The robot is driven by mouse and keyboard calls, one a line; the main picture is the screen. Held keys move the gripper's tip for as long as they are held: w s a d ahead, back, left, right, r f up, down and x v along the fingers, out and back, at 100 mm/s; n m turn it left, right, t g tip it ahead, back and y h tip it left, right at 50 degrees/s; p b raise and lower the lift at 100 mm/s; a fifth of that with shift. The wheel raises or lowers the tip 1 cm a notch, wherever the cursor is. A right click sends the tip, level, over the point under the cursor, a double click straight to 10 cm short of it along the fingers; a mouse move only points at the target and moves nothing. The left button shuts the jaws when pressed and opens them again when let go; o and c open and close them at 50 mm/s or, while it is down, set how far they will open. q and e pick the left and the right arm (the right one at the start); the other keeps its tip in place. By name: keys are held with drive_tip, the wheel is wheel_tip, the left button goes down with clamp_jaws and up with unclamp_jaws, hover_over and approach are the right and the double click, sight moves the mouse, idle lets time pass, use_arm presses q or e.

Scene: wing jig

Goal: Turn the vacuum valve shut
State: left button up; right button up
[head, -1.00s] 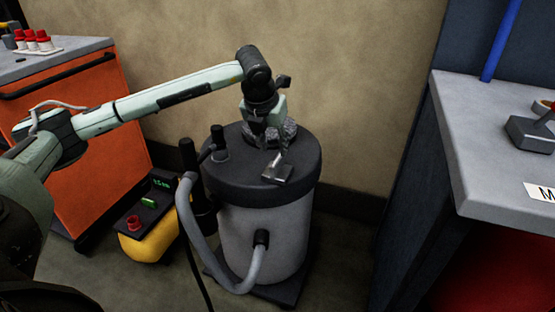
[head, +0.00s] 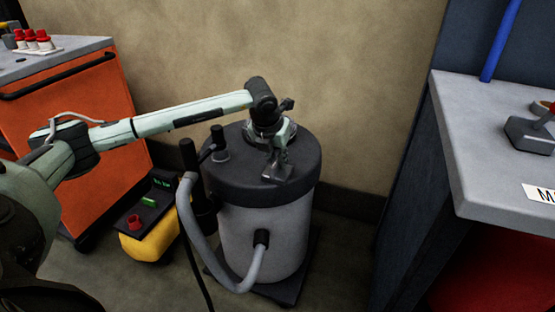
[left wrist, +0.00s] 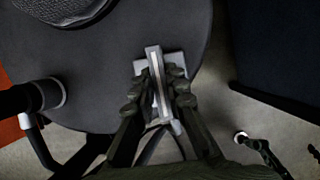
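The vacuum valve (head: 277,172) has a grey handle on the dark lid of a grey drum (head: 262,235), near the lid's front right rim. In the left wrist view the valve handle (left wrist: 156,78) is a pale upright bar over a light plate. My left gripper (head: 272,160) points down at the valve, from an arm reaching over the drum. In the left wrist view the fingers of my left gripper (left wrist: 156,92) lie on both sides of the bar, close to it. I cannot tell whether they press on it. My right gripper is not in view.
A grey hose (head: 190,240) loops at the drum's left side, near a yellow pump (head: 150,243) with a green display. An orange cabinet (head: 85,120) stands at the left. A grey worktop (head: 480,120) is at the right. A wall is behind the drum.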

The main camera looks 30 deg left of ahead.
use_arm(q)
clamp_jaws()
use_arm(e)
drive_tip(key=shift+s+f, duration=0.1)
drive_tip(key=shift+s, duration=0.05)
